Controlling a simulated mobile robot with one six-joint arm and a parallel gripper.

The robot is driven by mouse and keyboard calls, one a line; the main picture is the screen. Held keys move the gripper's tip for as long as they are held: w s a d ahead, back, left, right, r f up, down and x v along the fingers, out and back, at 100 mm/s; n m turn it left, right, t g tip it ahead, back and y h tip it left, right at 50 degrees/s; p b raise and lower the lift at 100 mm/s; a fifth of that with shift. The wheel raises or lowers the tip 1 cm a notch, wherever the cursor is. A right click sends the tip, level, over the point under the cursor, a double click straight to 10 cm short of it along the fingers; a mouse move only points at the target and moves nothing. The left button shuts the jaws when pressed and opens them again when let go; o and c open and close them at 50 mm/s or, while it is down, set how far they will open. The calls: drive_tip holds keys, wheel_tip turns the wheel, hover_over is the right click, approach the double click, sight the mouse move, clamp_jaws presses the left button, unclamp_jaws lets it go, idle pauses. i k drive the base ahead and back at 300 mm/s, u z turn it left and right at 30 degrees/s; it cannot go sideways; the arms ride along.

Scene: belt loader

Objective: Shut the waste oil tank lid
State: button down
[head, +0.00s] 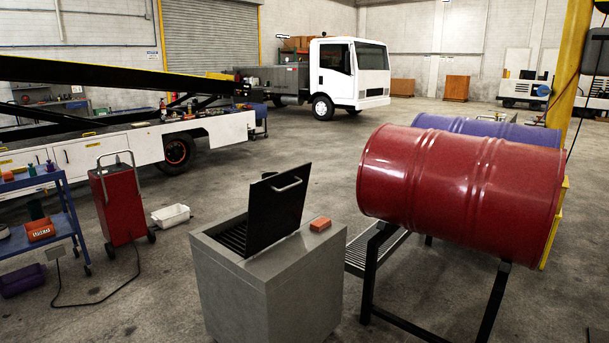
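The waste oil tank (265,270) is a grey box standing on the floor at the lower middle of the head view. Its black lid (275,212) stands open, tilted up steeply from the top. A pale bar handle (286,185) is on the lid near its upper edge. Part of a dark slatted grate (233,236) shows in the opening to the left of the lid. An orange-red block (320,224) lies on the tank's top, right of the lid. My gripper is not in view.
A red drum (460,185) lies on a black stand close right of the tank, a blue drum behind it. A red wheeled unit (117,200) with a floor cable, a white tray (170,216) and a blue cart (45,225) stand left. Floor behind the tank is open.

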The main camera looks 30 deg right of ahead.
sight(277, 202)
drive_tip(key=i, duration=0.9)
drive_tip(key=u, duration=0.05)
